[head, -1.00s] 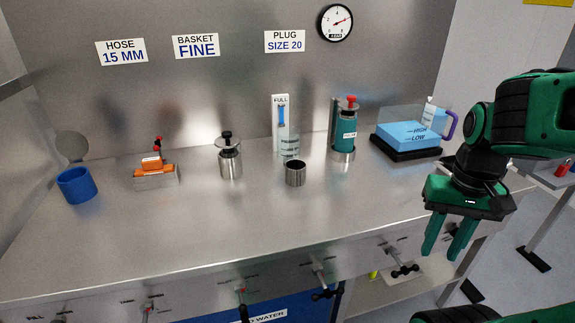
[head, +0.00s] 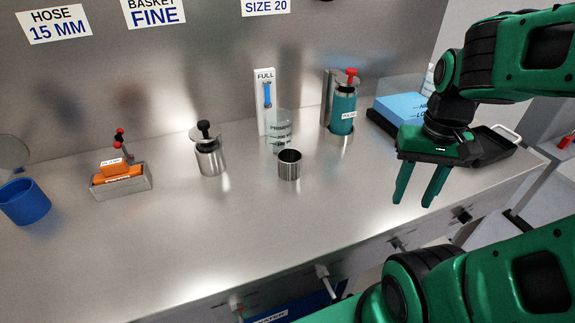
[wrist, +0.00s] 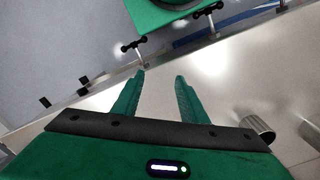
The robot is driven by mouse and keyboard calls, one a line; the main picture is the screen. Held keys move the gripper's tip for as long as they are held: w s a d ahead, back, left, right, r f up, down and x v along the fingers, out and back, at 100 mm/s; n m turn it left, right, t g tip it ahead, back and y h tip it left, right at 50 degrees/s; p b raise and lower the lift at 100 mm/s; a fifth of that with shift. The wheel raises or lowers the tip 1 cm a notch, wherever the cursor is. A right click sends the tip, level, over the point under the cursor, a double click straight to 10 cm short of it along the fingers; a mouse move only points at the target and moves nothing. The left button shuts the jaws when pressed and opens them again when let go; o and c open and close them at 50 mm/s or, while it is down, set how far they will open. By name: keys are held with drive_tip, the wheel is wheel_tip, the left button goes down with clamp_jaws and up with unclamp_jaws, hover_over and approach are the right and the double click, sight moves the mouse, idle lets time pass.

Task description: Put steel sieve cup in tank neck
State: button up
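A small open steel cup (head: 289,168), which looks like the sieve cup, stands upright on the bench behind and left of my gripper in the head view. It also shows at the right edge of the wrist view (wrist: 257,127). Its inside is dark, so I cannot see a mesh. My gripper (head: 412,204) is open and empty, fingers pointing down over the right part of the bench, apart from the cup. Its fingers also show in the wrist view (wrist: 160,76). I cannot tell which vessel has the tank neck; a clear cylinder (head: 279,132) stands behind the cup.
A steel canister with a black knob (head: 210,160) stands left of the cup. A teal cylinder (head: 342,113) stands behind right. Orange blocks in a steel tray (head: 122,184) and a blue cup (head: 23,203) are farther left. The front bench surface is clear.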

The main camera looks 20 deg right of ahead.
drive_tip(key=o, duration=0.6)
drive_tip(key=shift+w+a+r+n, duration=0.15)
drive_tip(key=shift+r+n, duration=0.25)
drive_tip(key=shift+r, duration=0.4)
drive_tip(key=n, duration=1)
approach(288, 151)
wheel_tip(288, 151, up, 2)
drive_tip(key=s, duration=0.3)
drive_tip(key=shift+w+a+f, duration=0.1)
drive_tip(key=shift+a+f, duration=0.05)
drive_tip(key=shift+f, duration=1.55)
drive_tip(key=shift+w+a+f, duration=0.1)
drive_tip(key=shift+a+f, duration=0.05)
drive_tip(key=shift+f, duration=1.5)
drive_tip(key=shift+w+a+f, duration=0.1)
drive_tip(key=shift+a+f, duration=0.1)
drive_tip(key=shift+f, duration=1.5)
